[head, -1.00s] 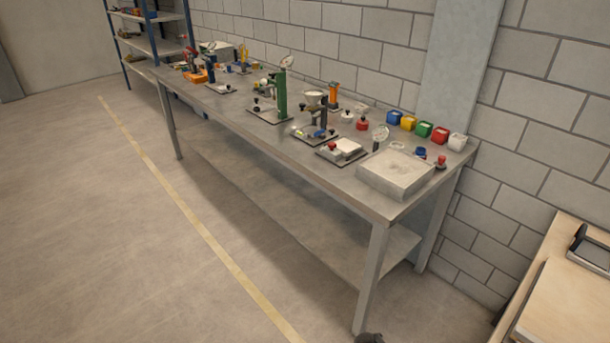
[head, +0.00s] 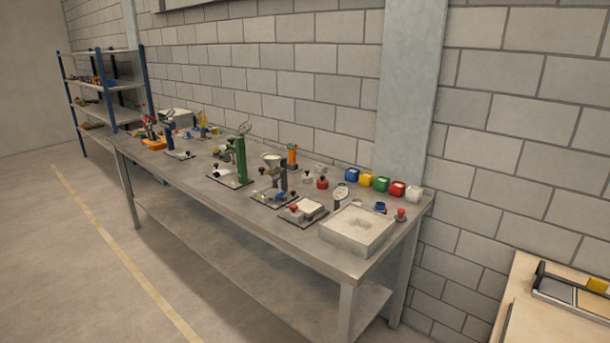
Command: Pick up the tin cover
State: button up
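I cannot make out the tin cover for certain among the small items on the long metal bench (head: 300,243). A pale, square, shallow sandbed (head: 357,231) sits at the bench's near right end. Small round items stand near it: a red-knobbed piece (head: 401,214) at its right, a blue piece (head: 381,208) behind it and an upright round dial (head: 340,195) at its back left. My gripper is not in view.
A row of coloured pots, including a blue one (head: 352,174) and a white one (head: 414,194), stands along the wall. A green press (head: 240,160) stands mid-bench. A wooden table (head: 530,310) is at lower right. The floor at left (head: 60,270) is clear.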

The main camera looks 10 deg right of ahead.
aim_at(322, 184)
jog(key=u, duration=0.05)
jog(key=k, duration=1.35)
jog(key=u, duration=0.15)
jog(key=i, duration=1.25)
jog(key=z, duration=0.45)
jog(key=i, duration=0.6)
jog(key=z, duration=0.35)
